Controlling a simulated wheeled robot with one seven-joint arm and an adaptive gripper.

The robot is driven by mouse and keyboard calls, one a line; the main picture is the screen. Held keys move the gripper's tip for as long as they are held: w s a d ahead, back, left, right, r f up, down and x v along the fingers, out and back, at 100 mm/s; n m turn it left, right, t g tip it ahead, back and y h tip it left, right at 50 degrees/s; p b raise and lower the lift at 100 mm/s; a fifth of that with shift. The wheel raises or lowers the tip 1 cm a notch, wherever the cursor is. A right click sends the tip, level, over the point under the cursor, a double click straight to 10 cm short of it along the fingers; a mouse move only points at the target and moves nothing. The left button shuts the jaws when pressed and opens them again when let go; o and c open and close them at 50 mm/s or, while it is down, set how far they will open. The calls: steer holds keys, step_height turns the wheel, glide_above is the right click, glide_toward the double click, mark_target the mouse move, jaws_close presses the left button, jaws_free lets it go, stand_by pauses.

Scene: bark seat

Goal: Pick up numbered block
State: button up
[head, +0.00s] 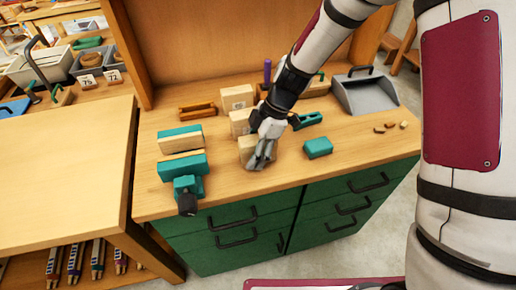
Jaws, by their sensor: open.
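Several pale wooden blocks stand in a row on the workbench (350,150) in the head view. The nearest block (245,146) is partly hidden by my gripper (261,163). My gripper points down at this block, with its grey fingers in front of and over its right side. The fingers are open; I cannot tell whether they touch the block. A middle block (238,122) stands just behind it, partly covered by my arm. A far block (237,97) stands at the back and seems to bear a small mark. I cannot read a number on any of them.
A teal block (318,147) lies right of my gripper. A teal-and-wood vise (183,166) stands at the left. A brown wooden piece (197,110), a grey dustpan (365,93) and small wood scraps (385,128) lie around. The bench's front right is mostly clear.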

jaws_close()
